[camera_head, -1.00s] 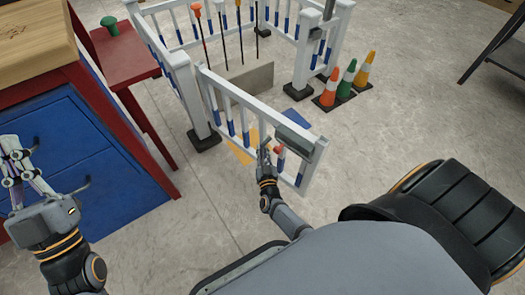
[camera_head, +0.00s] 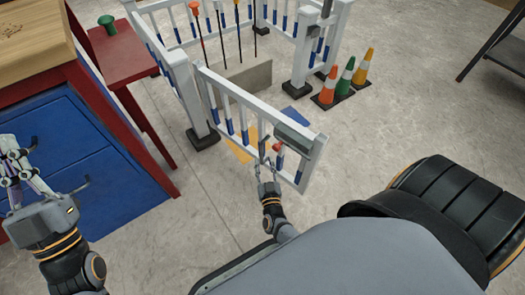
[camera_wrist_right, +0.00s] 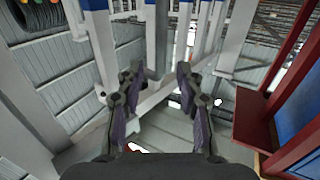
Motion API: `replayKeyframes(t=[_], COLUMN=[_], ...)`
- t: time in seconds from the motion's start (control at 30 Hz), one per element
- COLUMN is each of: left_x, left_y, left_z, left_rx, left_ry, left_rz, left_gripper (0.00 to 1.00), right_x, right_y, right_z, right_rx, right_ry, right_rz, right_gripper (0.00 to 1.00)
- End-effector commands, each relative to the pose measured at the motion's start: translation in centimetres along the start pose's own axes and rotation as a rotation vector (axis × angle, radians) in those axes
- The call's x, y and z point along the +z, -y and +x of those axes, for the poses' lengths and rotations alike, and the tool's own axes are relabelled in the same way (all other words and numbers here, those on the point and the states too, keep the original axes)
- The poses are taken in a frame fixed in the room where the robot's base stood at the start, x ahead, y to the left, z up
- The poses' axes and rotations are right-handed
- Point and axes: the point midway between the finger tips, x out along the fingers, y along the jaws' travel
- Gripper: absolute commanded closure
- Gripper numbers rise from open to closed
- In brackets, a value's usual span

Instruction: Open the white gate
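The white gate (camera_head: 240,108), a railed panel with blue-banded bars, stands swung out from its post toward me. My left gripper (camera_head: 17,151) appears open and empty.
A blue drawer cabinet (camera_head: 70,150) and a red side table (camera_head: 125,60) stand left. Traffic cones (camera_head: 345,78) stand right of the fence. A grey block (camera_head: 243,80) with rods is inside the enclosure. The floor right of the gate is clear.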

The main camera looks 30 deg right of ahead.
Motion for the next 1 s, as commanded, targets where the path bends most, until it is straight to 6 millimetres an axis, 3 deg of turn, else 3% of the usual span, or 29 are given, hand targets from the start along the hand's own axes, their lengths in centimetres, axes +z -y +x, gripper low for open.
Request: replayKeyframes(t=[0.1,0.3,0.87,0.93,1.0], left_x=[0.0,0.0,0.1,0.9,3.2], left_y=[0.0,0.0,0.0,0.1,0.3], left_z=[0.0,0.0,0.1,0.5,0.9], left_rx=[0.000,0.000,0.000,0.000,-0.002], left_ry=[0.000,0.001,0.004,0.039,0.133], left_rz=[0.000,0.000,0.000,0.001,0.004], left_gripper=[1.00,1.00,1.00,1.00,1.00], right_x=[0.1,0.0,-0.1,-0.6,-1.3], right_y=[-0.1,-0.1,-0.1,0.1,0.4], right_z=[-2.6,-4.8,-5.0,-5.1,-5.5], right_rx=[0.001,0.001,0.000,-0.015,-0.052], right_ry=[0.002,0.001,0.001,0.019,0.069], right_rz=[0.000,0.000,0.000,-0.004,-0.014], right_gripper=[0.63,0.63,0.63,0.63,0.63])
